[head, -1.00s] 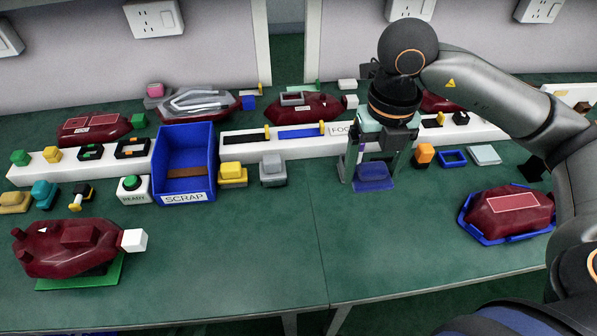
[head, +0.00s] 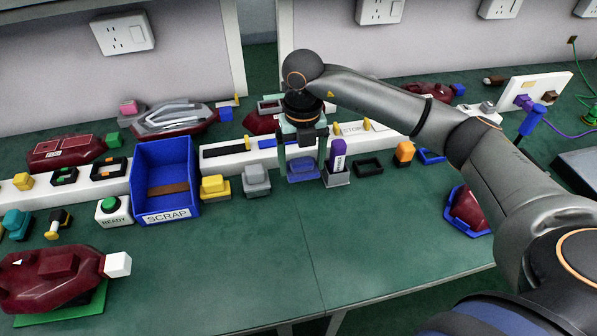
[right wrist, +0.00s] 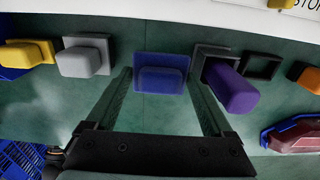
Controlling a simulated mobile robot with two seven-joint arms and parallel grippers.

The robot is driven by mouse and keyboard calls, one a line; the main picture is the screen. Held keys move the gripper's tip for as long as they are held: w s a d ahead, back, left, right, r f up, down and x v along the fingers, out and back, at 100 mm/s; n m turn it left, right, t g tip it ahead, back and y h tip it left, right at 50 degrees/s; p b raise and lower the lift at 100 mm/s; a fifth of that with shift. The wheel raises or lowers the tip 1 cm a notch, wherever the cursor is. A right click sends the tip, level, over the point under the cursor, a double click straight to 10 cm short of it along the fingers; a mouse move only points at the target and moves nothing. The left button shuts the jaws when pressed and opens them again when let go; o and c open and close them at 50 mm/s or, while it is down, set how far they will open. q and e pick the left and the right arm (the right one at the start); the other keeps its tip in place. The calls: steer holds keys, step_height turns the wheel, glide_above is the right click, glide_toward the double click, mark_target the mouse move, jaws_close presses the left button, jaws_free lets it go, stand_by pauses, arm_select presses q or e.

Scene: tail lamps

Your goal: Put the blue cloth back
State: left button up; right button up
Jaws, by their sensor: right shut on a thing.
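The blue cloth (head: 303,168) looks like a folded blue pad with a wider flat base. It is at the far end of my right gripper (head: 303,160), between the fingertips, low over the green table. In the right wrist view the cloth (right wrist: 161,78) shows between the tips of the right gripper (right wrist: 161,85), which is shut on it. I cannot tell whether it touches the table. It stands between a grey block (head: 256,181) on its left and a purple block in a grey holder (head: 337,177) on its right. My left gripper is not in view.
A yellow block (head: 215,187) and the blue SCRAP bin (head: 168,216) are to the left. A black frame (head: 368,167) and an orange block (head: 404,153) are to the right. A white rail (head: 225,163) runs behind. The table in front is clear.

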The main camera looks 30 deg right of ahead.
mark_target(299, 173)
steer(key=shift+w+a+f, duration=0.1)
steer(key=shift+w+f, duration=0.25)
steer(key=shift+f, duration=0.1)
steer(key=shift+w+f, duration=0.2)
steer(key=shift+f, duration=1.5)
steer(key=shift+f, duration=0.1)
steer(key=shift+f+b, duration=0.15)
steer(key=shift+b, duration=0.2)
steer(key=o, duration=0.9)
step_height(299, 173, up, 13)
steer(key=shift+f+p, duration=0.2)
steer(key=shift+p, duration=0.5)
